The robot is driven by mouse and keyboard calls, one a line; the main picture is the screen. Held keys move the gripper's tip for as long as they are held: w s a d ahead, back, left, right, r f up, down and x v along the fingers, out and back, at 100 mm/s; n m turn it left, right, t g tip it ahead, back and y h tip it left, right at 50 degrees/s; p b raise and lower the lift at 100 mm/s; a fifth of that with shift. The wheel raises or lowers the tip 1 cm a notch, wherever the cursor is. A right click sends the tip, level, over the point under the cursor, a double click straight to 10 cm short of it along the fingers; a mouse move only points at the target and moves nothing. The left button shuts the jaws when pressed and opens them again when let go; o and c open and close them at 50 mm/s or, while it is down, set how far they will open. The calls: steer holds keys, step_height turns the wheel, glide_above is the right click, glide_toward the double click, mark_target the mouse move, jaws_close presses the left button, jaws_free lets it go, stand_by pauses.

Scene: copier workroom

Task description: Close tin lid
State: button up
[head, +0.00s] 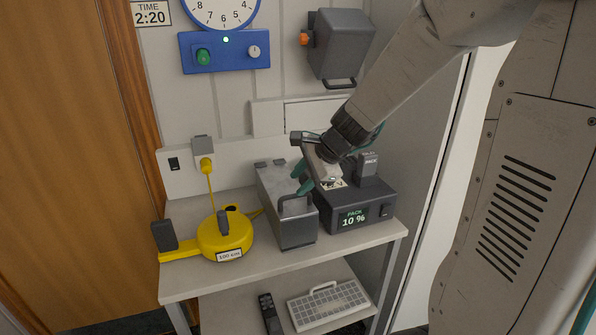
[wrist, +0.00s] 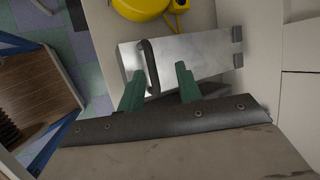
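The grey metal tin (head: 297,229) stands on the white worktop, beside a dark charger. Its lid (head: 274,182) lies flat over the top, with two hinge blocks at the back and a dark bar handle near the front edge. In the wrist view the lid (wrist: 195,52) is seen from above, handle at left and hinges at right. I see no clear gap under it. My gripper (head: 302,178) is low over the tin's right side. In the wrist view its green fingers (wrist: 159,72) are spread and empty, near the handle; contact cannot be told.
The charger (head: 357,212), reading PACK 10 %, stands close on the tin's right. A yellow reel (head: 212,237) is on its left, plugged into the wall. A keyboard-like tray (head: 328,306) and a remote (head: 268,312) lie on the shelf below. A grey wall box (head: 341,45) hangs above.

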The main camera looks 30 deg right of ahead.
steer(key=shift+s+d+r, duration=0.2)
steer(key=shift+d+r, duration=0.1)
steer(key=shift+r, duration=0.1)
steer(key=v, duration=0.7)
steer(key=shift+s, duration=0.15)
steer(key=s+a+n+g+h, duration=0.2)
steer(key=s+a+n, duration=0.2)
steer(key=s+n, duration=0.5)
steer(key=s+a+n+g+h, duration=0.1)
steer(key=s+a+n, duration=0.3)
steer(key=s+n, duration=0.5)
steer(key=shift+s+r+n+g+h, duration=0.15)
steer(key=shift+s+n+g+h, duration=0.45)
steer(key=shift+s, duration=2.1)
steer(key=shift+a+m, duration=0.15)
steer(key=shift+m, duration=0.15)
